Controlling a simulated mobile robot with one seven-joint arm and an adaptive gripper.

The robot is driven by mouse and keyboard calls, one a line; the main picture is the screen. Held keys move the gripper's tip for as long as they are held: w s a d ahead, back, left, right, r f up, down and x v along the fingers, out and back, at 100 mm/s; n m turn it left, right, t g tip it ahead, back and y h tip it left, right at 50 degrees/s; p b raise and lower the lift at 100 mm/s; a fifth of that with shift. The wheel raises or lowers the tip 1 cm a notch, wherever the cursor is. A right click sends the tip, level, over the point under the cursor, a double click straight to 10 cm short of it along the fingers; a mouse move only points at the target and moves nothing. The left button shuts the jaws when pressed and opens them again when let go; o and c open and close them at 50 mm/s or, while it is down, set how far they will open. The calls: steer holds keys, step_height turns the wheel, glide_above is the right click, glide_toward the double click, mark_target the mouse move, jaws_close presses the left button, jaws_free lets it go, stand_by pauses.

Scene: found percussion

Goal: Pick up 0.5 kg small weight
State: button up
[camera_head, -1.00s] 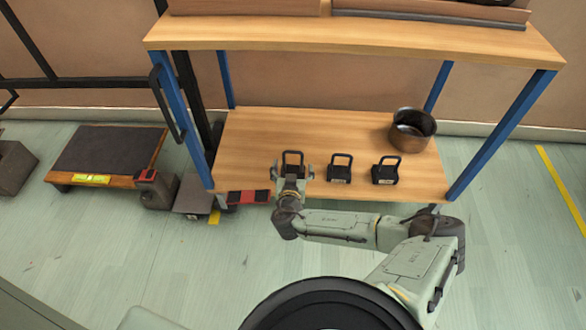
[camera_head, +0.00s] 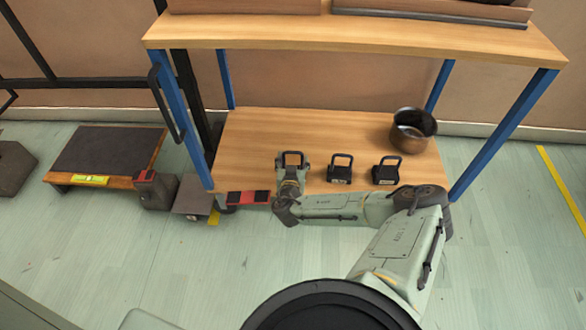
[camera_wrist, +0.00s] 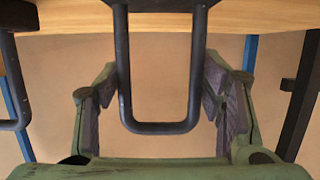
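Three black weights with upright loop handles stand along the lower shelf's front edge: a left one (camera_head: 292,155), a middle one (camera_head: 340,173) and a right one (camera_head: 386,174). Their mass labels are too small to read. My gripper (camera_head: 293,163) is at the left weight, its arm hiding most of that weight's body. In the wrist view my gripper (camera_wrist: 161,95) is open, with one finger on each side of a dark loop handle (camera_wrist: 160,127). Gaps show beside the handle's near end; contact at the fingertips cannot be told.
A dark metal pot (camera_head: 412,130) stands at the lower shelf's (camera_head: 290,120) back right. The upper shelf (camera_head: 350,35) lies above, on blue posts. A second dark handle (camera_wrist: 15,85) shows at the wrist view's left edge. A low black-topped platform (camera_head: 105,153) stands left.

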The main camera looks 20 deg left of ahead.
steer(key=c, duration=1.2)
